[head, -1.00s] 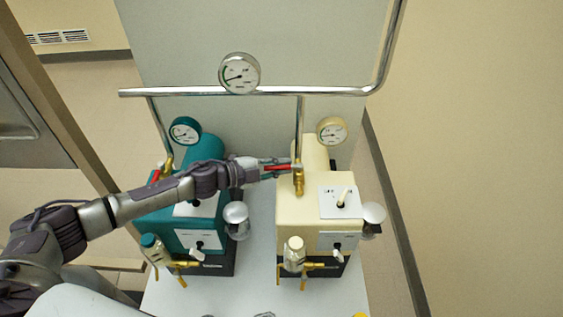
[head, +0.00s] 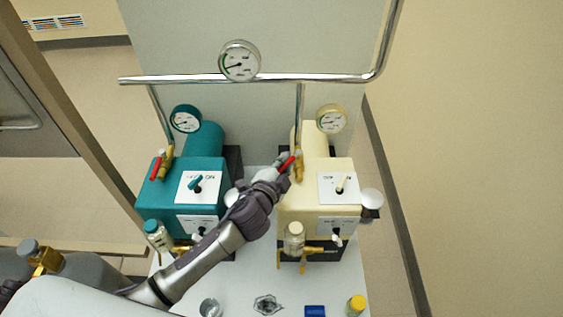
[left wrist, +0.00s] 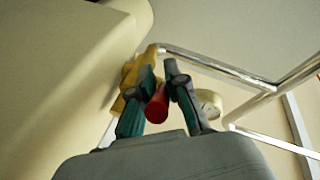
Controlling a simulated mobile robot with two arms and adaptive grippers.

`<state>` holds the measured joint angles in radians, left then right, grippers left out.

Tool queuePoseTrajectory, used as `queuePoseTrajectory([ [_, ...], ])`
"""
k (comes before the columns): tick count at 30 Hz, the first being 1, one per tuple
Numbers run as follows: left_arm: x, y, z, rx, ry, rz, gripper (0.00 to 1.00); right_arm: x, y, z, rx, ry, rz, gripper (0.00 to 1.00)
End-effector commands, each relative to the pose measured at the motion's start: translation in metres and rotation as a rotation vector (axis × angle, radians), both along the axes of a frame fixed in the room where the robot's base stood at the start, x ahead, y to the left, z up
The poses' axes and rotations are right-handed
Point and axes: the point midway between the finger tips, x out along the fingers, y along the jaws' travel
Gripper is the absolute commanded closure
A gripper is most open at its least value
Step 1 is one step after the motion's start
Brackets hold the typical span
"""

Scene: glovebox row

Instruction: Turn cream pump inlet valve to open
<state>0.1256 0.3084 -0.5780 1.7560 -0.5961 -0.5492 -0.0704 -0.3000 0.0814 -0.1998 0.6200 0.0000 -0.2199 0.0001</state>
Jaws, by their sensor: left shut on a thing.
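The cream pump (head: 313,208) stands at the right of the bench. Its brass inlet valve (head: 298,166) is on the pipe at its back and has a red handle (head: 287,164). My left gripper (head: 283,161) reaches over from the left and is shut on that handle, which slants to the valve's left. In the left wrist view, the red handle (left wrist: 157,104) sits between the two fingers (left wrist: 160,80), with the brass valve (left wrist: 132,80) just beyond to the left. The finger contact is partly hidden in the head view. My right gripper is not in view.
The teal pump (head: 178,185) stands to the left, with its own red-handled valve (head: 155,168). My left forearm crosses in front of it. A steel pipe (head: 200,79) with a gauge (head: 239,60) runs above. Small jars and a blue box (head: 315,311) lie at the bench front.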

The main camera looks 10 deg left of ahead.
Motion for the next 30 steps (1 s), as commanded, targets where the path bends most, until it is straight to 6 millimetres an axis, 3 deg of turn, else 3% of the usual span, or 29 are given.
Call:
queuePoseTrajectory([
  [20, -0.0017, -0.0032, 0.0005, 0.0, -0.002, 0.067, 1.0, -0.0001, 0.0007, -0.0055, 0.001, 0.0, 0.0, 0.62],
  [21, -0.0017, -0.0032, 0.0005, 0.0, -0.002, 0.067, 0.85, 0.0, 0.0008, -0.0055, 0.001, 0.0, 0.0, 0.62],
  [25, -0.0017, -0.0032, 0.0006, 0.0, -0.002, 0.067, 0.63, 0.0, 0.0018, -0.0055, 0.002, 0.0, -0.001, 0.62],
  [30, -0.0019, -0.0034, 0.0001, -0.001, -0.001, 0.067, 0.6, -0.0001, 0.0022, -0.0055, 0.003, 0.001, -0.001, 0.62],
])
